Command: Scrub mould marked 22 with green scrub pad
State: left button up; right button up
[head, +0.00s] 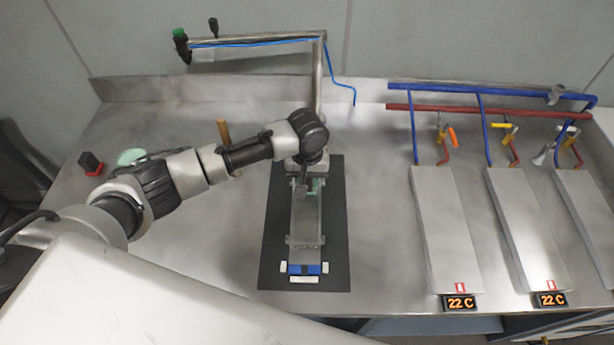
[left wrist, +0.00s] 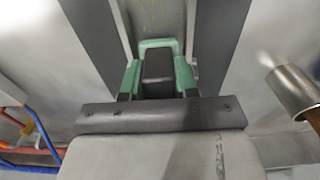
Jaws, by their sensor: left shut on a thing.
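The mould (head: 306,225) is a long grey metal channel. It lies lengthwise on a black mat (head: 335,240), with blue blocks and a white label at its near end; the label is too small to read. My left gripper (head: 308,184) is above the far end of the mould, shut on the green scrub pad (head: 317,186). In the left wrist view the green scrub pad (left wrist: 153,46) sits around a dark block between the fingers, over the mould (left wrist: 160,15), whose inner floor shows yellowish specks. I cannot tell whether the pad touches it. My right gripper is not in view.
Three grey plates (head: 446,230) lie to the right under blue and red pipes, two with displays reading 22 C (head: 461,303). A tap arm (head: 255,40) stands behind. A pale green round thing (head: 131,157) and a dark red block (head: 90,163) lie left. A wooden handle (head: 223,132) stands behind my arm.

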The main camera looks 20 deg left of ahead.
pick_arm(q)
jog(key=shift+f, duration=0.45)
dwell(0.3)
jog(key=shift+s+d+r+p, duration=0.1)
jog(key=shift+s+d+p, duration=0.05)
jog(key=shift+s+p, duration=0.4)
jog(key=shift+s+d+r+p, duration=0.1)
jog(key=shift+s+p, duration=0.25)
jog(key=shift+p, duration=0.25)
jog(key=shift+s, duration=0.2)
jog(key=shift+s+f, duration=0.1)
jog(key=shift+f, duration=0.05)
jog(key=shift+d, duration=0.1)
jog(key=s+p, duration=0.2)
jog(key=shift+d+p, duration=0.25)
jog(key=shift+p, duration=0.05)
jog(key=shift+s, duration=0.15)
jog(key=shift+d+f, duration=0.1)
